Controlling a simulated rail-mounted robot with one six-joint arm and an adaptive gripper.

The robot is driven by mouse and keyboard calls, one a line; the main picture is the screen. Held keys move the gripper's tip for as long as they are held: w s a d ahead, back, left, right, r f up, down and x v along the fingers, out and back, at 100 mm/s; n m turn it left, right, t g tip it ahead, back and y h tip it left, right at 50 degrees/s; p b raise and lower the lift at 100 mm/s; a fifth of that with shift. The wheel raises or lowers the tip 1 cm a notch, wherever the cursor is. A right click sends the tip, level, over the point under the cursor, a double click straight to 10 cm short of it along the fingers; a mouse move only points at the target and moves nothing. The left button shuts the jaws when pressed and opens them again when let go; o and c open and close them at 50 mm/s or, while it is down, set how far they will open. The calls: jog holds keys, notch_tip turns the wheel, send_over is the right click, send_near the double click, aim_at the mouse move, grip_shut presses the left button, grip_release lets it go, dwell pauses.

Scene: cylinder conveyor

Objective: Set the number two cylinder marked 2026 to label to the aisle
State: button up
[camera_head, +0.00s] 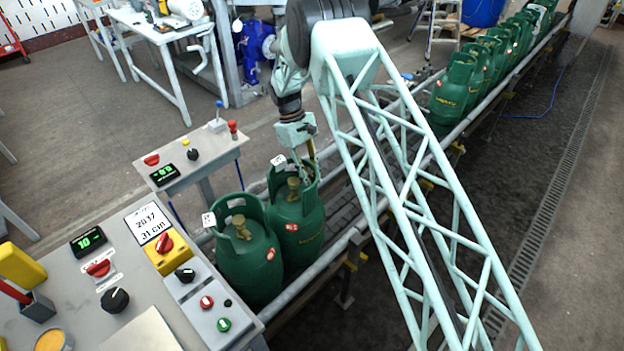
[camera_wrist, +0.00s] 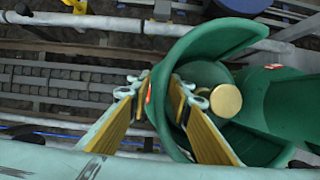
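Two green cylinders stand upright at the near end of the conveyor: a front one (camera_head: 250,266) and one just behind it (camera_head: 301,232). Each has a small white tag on its collar, too small to read, so I cannot tell which is marked 2026. My gripper (camera_head: 306,166) is at the top of the rear cylinder. In the wrist view my gripper (camera_wrist: 162,88) has its yellow-padded fingers apart, straddling the wall of a green collar (camera_wrist: 200,45). A gap shows beside the wall. The brass valve (camera_wrist: 226,101) is right of the fingers.
A control desk (camera_head: 150,330) with a sign reading 2037, 31 cm stands left of the cylinders. A smaller panel (camera_head: 190,165) is behind it. Several more green cylinders (camera_head: 455,95) line the far conveyor. The conveyor rail (camera_head: 300,283) runs along the cylinders; floor right is clear.

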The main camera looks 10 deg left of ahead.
aim_at(306, 160)
jog(key=v, duration=1.1)
jog(key=shift+r, duration=0.4)
